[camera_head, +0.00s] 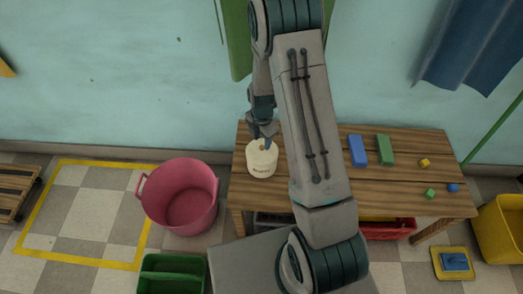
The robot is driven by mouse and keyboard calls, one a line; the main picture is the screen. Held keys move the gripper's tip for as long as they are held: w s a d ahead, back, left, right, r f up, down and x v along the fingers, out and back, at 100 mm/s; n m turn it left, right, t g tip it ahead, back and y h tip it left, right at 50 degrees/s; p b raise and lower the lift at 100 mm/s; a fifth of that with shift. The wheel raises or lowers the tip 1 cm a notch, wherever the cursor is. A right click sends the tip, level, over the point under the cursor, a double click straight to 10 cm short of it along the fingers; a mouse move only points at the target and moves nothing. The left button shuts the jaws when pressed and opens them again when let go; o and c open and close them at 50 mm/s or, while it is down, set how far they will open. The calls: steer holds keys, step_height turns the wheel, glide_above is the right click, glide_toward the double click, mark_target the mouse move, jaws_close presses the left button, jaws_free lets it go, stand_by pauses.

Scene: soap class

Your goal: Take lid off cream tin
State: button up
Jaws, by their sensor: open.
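The cream tin (261,163) is a cream-white round container with dark lettering on its front. It stands upright near the left end of the wooden table. Its pale lid (257,147) is on top, with a small orange-brown spot near its middle. My gripper (262,143) points down just above the lid, with its fingers open at the top of the tin. Whether a finger touches the lid, I cannot tell. My arm hides part of the table right of the tin.
The wooden table (400,194) holds a blue block (357,151), a green block (385,150) and small cubes on the right. A pink tub (182,196) and a green crate (170,275) stand on the floor at left. A yellow bin (500,232) stands at far right.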

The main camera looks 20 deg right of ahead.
mark_target(262, 147)
step_height(262, 147, down, 3)
steer(key=shift+f, duration=0.2)
jaws_close()
steer(key=shift+r, duration=0.2)
